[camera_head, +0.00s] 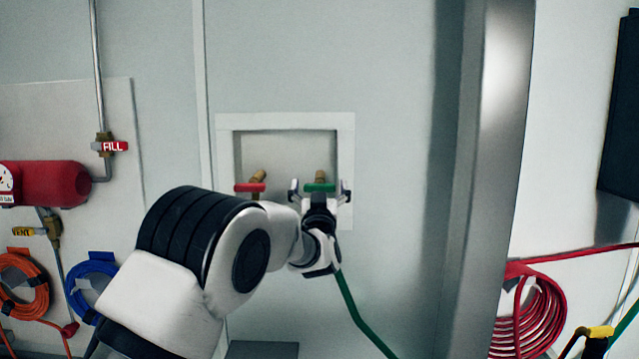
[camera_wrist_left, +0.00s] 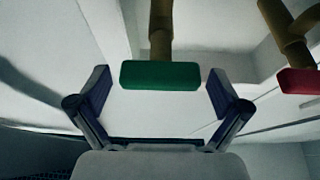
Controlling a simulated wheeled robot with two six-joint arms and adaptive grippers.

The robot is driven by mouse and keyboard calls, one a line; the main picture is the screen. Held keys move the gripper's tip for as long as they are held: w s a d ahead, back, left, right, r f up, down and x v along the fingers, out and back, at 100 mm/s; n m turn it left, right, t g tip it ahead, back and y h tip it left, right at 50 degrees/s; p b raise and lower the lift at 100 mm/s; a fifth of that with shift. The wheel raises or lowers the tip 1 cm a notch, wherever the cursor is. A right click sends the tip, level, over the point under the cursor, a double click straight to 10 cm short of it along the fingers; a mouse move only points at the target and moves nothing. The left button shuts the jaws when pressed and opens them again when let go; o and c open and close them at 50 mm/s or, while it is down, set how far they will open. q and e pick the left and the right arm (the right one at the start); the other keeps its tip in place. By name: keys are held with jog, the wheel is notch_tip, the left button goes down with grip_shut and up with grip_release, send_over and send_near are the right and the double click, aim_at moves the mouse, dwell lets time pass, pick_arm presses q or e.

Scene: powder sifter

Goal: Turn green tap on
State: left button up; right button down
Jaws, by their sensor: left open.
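The green tap (camera_head: 319,187) sits on a brass valve in a recessed wall box (camera_head: 285,121). Its green handle also shows in the left wrist view (camera_wrist_left: 160,75). My left gripper (camera_head: 320,190) is in front of the green tap, open, with one finger on each side of the handle. In the left wrist view my left gripper (camera_wrist_left: 160,90) shows gaps between both fingers and the handle. A green hose (camera_head: 352,305) runs down from behind my gripper; its upper end is hidden. My right gripper is not in view.
A red tap (camera_head: 249,187) is left of the green one in the same box and shows in the left wrist view (camera_wrist_left: 298,81). A metal column (camera_head: 495,180) stands to the right. A red tank (camera_head: 45,184) and coiled hoses (camera_head: 22,285) hang at left.

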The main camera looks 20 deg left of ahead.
pick_arm(q)
jog(key=shift+w+f, duration=0.1)
jog(key=c, duration=1.2)
jog(key=shift+o, duration=0.2)
jog(key=shift+f+m+h+b, duration=0.15)
jog(key=shift+m+h+b, duration=1.1)
jog(key=shift+m, duration=0.95)
jog(key=m+h+b, duration=0.1)
jog(key=m, duration=0.2)
jog(key=m+h+b, duration=0.1)
jog(key=m+h, duration=0.1)
jog(key=m, duration=0.1)
jog(key=shift+d, duration=0.1)
jog(key=m+g+h, duration=0.1)
jog(key=m, duration=0.2)
jog(key=m+h+b, duration=0.1)
jog(key=m, duration=0.2)
jog(key=shift+m+g, duration=0.4)
jog(key=m+g, duration=0.1)
jog(key=m, duration=0.1)
jog(key=m+g, duration=0.1)
jog(key=m, duration=0.2)
jog(key=shift+f+h+b, duration=0.1)
jog(key=shift+h+b, duration=0.15)
jog(key=shift+b, duration=0.1)
jog(key=shift+d, duration=0.1)
jog(key=o, duration=1.2)
jog(key=shift+c, duration=0.2)
